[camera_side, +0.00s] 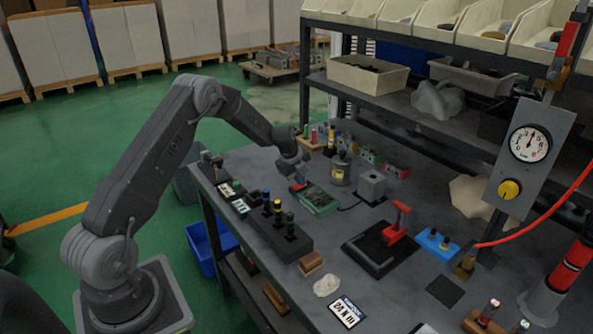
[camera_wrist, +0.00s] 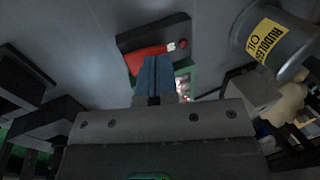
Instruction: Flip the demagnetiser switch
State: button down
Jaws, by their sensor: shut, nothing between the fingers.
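My gripper (camera_side: 300,180) is low over the far left part of the bench, pointing down. In the wrist view its blue fingers (camera_wrist: 156,66) are together with nothing between them. Just beyond the fingertips lies a dark plate (camera_wrist: 178,32) with a red lever-like part (camera_wrist: 147,58), pale at its tip, and a small red dot; this looks like the switch. The fingers overlap the red part in the picture; I cannot tell whether they touch it. A green box (camera_side: 318,201) sits close by, partly hidden behind the fingers in the wrist view. No label names the demagnetiser.
A grey oil can (camera_side: 340,170) stands right of my gripper; it also shows in the wrist view (camera_wrist: 277,42). A grey block (camera_side: 371,186) on a dark base is nearby. A black rack of coloured-top pieces (camera_side: 272,232) stands in front. A red-handled press (camera_side: 396,222) is farther right.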

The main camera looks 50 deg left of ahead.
jog(key=shift+w+f, duration=0.1)
jog(key=shift+f, duration=0.1)
jog(key=shift+w+f, duration=0.15)
jog(key=shift+f, duration=0.05)
jog(key=shift+s, duration=0.2)
jog(key=shift+s, duration=0.7)
jog(key=shift+r, duration=0.1)
jog(key=v, duration=1.4)
